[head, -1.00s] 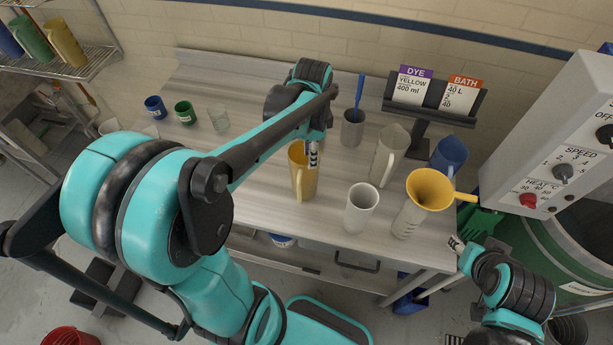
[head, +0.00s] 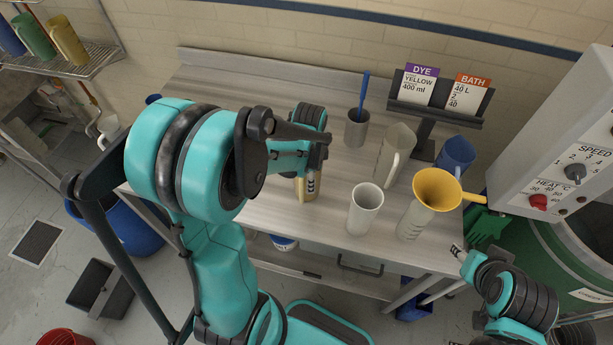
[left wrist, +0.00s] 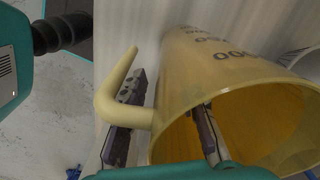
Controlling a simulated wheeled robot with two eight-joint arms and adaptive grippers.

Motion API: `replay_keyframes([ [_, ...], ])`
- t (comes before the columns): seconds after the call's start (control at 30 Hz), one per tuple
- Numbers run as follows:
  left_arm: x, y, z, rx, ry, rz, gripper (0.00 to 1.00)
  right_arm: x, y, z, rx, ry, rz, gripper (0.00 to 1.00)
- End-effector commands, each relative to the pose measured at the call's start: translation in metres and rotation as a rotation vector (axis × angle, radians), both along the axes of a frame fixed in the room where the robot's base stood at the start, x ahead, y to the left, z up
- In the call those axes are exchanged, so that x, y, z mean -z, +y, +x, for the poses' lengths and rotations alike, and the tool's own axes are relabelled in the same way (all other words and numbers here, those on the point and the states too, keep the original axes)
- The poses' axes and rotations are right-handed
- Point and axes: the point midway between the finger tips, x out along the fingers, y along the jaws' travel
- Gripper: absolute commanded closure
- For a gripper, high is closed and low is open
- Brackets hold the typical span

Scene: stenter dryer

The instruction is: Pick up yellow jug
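The yellow jug (head: 303,190) stands on the table, partly hidden in the head view by my left gripper (head: 312,178). In the left wrist view the jug (left wrist: 205,65) shows its open mouth, dark markings and pale handle. My left gripper (left wrist: 168,125) is open at the jug's rim. One finger is outside the wall beside the handle, the other at the mouth, and the wall lies between them with a visible gap. My right gripper (head: 458,251) is low by the table's right front corner; its finger opening is too small to judge.
A white cup (head: 365,208), a clear jug (head: 395,155), a yellow funnel (head: 437,188) on a measuring vessel and a grey pot (head: 357,128) with a blue stick stand right of the jug. A card stand (head: 432,108) is behind. Another yellow jug (head: 67,40) is on the shelf.

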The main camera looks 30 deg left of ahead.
Motion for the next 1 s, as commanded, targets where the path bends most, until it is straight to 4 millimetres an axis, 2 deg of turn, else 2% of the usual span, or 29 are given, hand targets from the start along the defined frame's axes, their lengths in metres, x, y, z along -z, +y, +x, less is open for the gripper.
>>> replay_keyframes([
  [0.17,0.0,0.0,0.0,0.0,0.0,0.0,0.7,0.0,0.0,0.0,0.0,0.0,0.0,0.6],
  [0.2,0.0,0.0,0.0,0.0,0.0,0.0,0.73,0.0,0.0,0.0,0.0,0.0,0.0,0.6],
  [0.3,0.0,0.0,0.0,0.0,0.0,0.0,0.99,0.0,0.0,0.0,0.0,0.0,0.0,0.6],
  [0.33,0.0,0.0,0.0,0.0,0.0,0.0,1.0,0.0,0.0,0.0,0.0,0.0,0.0,0.6],
  [0.77,-0.002,0.0,0.0,0.0,0.001,-0.001,1.0,-0.001,0.0,0.0,0.0,0.0,0.0,0.6],
  [0.87,-0.012,0.0,0.0,0.0,0.0,0.0,1.0,-0.004,0.0,0.0,0.0,0.0,0.0,0.6],
  [1.0,-0.038,0.0,0.0,0.0,0.0,0.0,1.0,-0.012,0.0,0.0,0.0,0.0,0.0,0.6],
])
